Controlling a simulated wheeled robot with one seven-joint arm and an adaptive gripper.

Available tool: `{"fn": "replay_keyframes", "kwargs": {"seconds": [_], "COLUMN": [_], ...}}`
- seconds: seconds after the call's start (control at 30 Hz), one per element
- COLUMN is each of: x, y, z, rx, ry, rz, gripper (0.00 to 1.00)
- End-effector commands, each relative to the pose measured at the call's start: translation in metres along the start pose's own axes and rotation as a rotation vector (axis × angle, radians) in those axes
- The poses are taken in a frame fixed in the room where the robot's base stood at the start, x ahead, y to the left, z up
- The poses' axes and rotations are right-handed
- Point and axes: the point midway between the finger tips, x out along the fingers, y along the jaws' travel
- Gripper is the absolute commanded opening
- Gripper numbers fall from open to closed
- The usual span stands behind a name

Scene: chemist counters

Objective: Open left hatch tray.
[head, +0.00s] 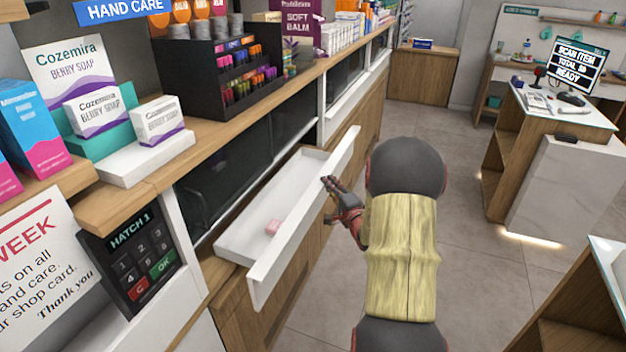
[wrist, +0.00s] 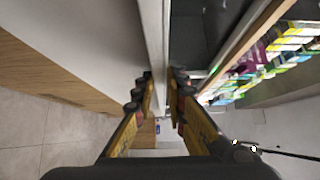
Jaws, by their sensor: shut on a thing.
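The white left hatch tray (head: 300,235) is slid out from the counter front, its inside visible from above. The exact contact of the fingertips is hard to see in the head view.
A keypad marked HATCH 1 (head: 130,255) is at the near left. Another white hatch front (head: 352,92) lies farther along the counter. Soap boxes (head: 95,110) and a black display rack (head: 225,75) stand on top. Grey floor (head: 460,215) is open to the right.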

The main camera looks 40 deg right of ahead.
Motion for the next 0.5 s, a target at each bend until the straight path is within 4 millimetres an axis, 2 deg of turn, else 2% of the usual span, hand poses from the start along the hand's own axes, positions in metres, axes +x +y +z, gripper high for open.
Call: {"fn": "replay_keyframes", "kwargs": {"seconds": [0.2,0.5], "x": [-0.018,-0.023], "y": [0.002,0.002], "z": [-0.018,-0.022], "rx": [0.002,0.002], "ry": [0.002,-0.001], "rz": [0.004,0.004], "gripper": [0.00,0.00]}}
